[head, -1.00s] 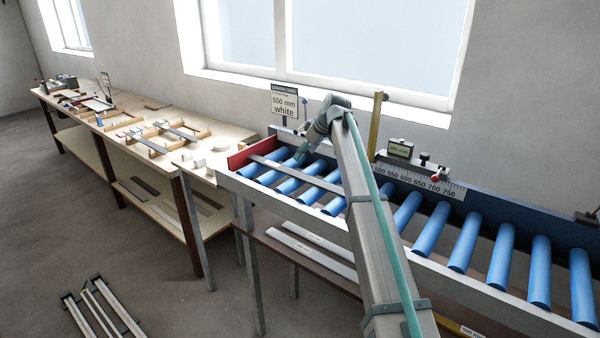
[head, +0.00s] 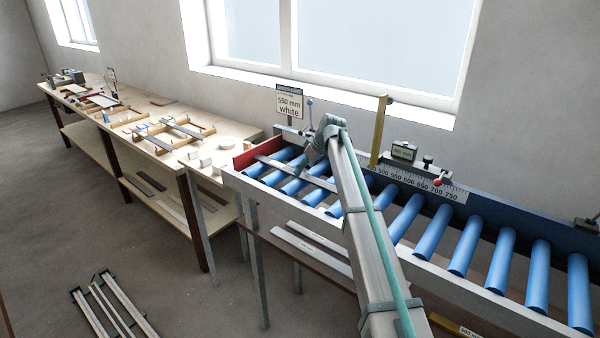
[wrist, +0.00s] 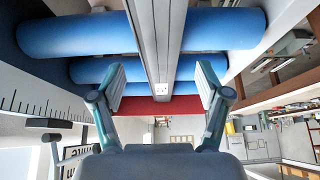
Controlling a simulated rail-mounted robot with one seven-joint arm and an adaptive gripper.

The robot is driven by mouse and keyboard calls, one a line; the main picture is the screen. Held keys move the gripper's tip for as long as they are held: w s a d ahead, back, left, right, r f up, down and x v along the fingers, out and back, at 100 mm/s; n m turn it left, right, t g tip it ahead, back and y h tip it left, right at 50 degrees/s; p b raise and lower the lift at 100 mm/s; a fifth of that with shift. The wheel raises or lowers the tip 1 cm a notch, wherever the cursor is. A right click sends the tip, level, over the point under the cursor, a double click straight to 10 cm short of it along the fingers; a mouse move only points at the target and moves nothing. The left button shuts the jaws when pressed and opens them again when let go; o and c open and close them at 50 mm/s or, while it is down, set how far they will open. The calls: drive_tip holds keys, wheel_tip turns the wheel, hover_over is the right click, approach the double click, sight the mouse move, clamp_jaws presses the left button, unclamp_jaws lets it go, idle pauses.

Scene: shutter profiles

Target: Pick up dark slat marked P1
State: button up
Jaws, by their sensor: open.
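A long grey slat (head: 318,181) lies across the blue rollers at the left end of the roller table. In the wrist view the slat (wrist: 155,40) runs between my fingers and bears a small pale label, whose print is too small to read. My gripper (wrist: 162,75) is open, with one finger on each side of the slat and apart from it. In the head view my gripper (head: 313,152) is above the left rollers, its fingertips partly hidden by my arm. Darker slats (head: 152,181) lie on the bench's lower shelf; no marks are readable on them.
A red end stop (head: 244,159) closes the roller table's left end. A ruler scale (head: 425,184) and yellow post (head: 379,132) stand along its back. A sign (head: 289,104) reads 550 mm white. Pale slats (head: 305,244) lie on a shelf below the rollers.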

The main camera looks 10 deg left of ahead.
drive_tip(key=shift+x, duration=1)
drive_tip(key=c, duration=1.3)
drive_tip(key=shift+r, duration=0.1)
